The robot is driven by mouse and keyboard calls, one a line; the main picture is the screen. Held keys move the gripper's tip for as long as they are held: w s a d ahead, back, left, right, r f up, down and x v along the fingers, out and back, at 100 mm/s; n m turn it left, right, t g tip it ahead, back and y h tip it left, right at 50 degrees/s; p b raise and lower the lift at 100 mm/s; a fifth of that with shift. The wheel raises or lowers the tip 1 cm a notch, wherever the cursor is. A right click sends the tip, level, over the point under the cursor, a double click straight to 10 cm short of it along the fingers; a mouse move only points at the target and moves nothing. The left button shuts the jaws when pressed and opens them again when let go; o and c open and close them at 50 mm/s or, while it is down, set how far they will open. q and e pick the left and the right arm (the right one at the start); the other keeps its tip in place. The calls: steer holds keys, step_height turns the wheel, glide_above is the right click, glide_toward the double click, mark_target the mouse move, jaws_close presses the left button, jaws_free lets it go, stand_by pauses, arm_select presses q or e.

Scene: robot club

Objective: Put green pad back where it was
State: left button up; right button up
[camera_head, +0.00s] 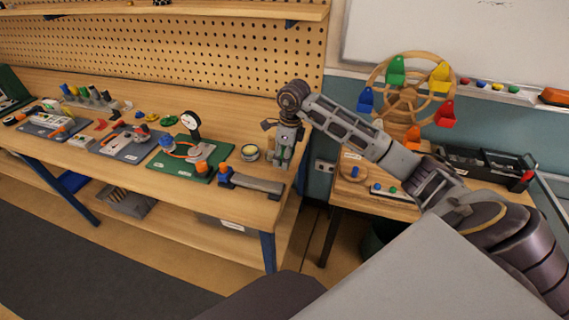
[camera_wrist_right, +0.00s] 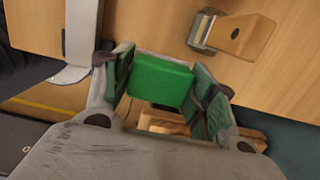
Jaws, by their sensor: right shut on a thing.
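The green pad (camera_wrist_right: 160,80) shows in the right wrist view as a flat-faced green block. It sits between the fingers of my right gripper (camera_wrist_right: 163,95), which are shut on it; the fingers also have dark green inner faces. In the head view my right gripper (camera_head: 284,157) points down at the right end of the long workbench, and only a little green shows between its fingers. I cannot tell whether the pad touches the bench top. My left gripper is not in view.
Left of the gripper on the workbench (camera_head: 110,175) are a round tin (camera_head: 249,153), a green board (camera_head: 180,166) with a dial gauge (camera_head: 191,121), and a grey bar (camera_head: 252,181) with orange-and-blue end. A wooden wheel (camera_head: 405,105) with coloured seats stands on the side table at right.

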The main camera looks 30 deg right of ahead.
steer(key=shift+f, duration=2)
steer(key=o, duration=1.1)
steer(key=shift+c, duration=0.2)
steer(key=shift+r, duration=0.2)
steer(key=r, duration=0.8)
steer(key=s+d+r, duration=0.1)
steer(key=r, duration=0.2)
steer(key=shift+s+r, duration=0.1)
steer(key=shift+r, duration=0.3)
